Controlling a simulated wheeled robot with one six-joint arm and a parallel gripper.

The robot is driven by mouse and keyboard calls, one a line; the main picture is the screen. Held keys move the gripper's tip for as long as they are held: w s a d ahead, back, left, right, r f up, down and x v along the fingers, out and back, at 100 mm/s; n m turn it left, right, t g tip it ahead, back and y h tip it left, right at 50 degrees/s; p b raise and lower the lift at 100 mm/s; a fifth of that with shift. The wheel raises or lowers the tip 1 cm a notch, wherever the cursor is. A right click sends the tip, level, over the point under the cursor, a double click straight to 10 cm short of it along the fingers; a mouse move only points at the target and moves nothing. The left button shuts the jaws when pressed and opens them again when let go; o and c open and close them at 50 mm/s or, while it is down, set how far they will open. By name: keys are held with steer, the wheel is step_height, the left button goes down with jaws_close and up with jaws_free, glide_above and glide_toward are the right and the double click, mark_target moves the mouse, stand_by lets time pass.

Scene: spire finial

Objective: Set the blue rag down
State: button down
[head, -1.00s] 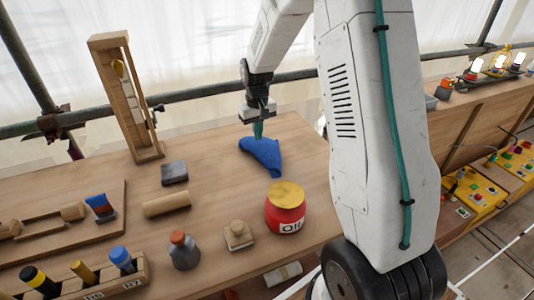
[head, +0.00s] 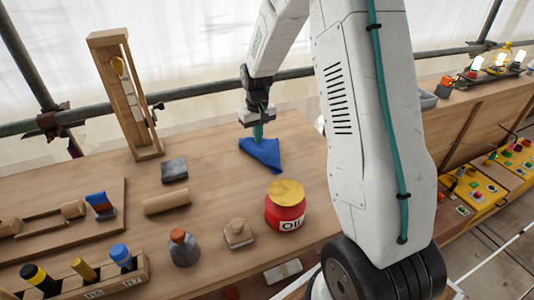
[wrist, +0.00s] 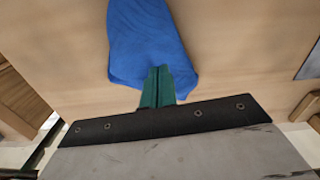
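The blue rag (head: 262,153) is at the back of the wooden bench, in front of the rail. Its lower part appears to lie against the bench top. My gripper (head: 258,133) points down at the rag's upper edge, its teal fingers close together. In the wrist view, the fingertips (wrist: 158,76) meet at the near edge of the rag (wrist: 148,40), which extends away from them. They look shut on its edge; the cloth between them is mostly hidden.
A red oil jar (head: 286,208) with a yellow lid stands in front of the rag. A dark block (head: 174,171) and a wooden cylinder (head: 166,202) lie to the left. A tall wooden frame (head: 130,95) stands at the back left. Bare bench (head: 215,160) surrounds the rag.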

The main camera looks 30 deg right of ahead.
step_height(320, 180, up, 6)
stand_by(0.4)
steer(key=s+a+r, duration=0.4)
steer(key=s+r, duration=0.1)
steer(key=s, duration=0.6)
steer(key=s+a+r+t, duration=0.1)
steer(key=s+a+r, duration=0.3)
steer(key=s, duration=0.7)
steer(key=s+a+r+n, duration=0.1)
steer(key=s+a+r, duration=0.4)
steer(key=s, duration=0.7)
steer(key=shift+r, duration=0.4)
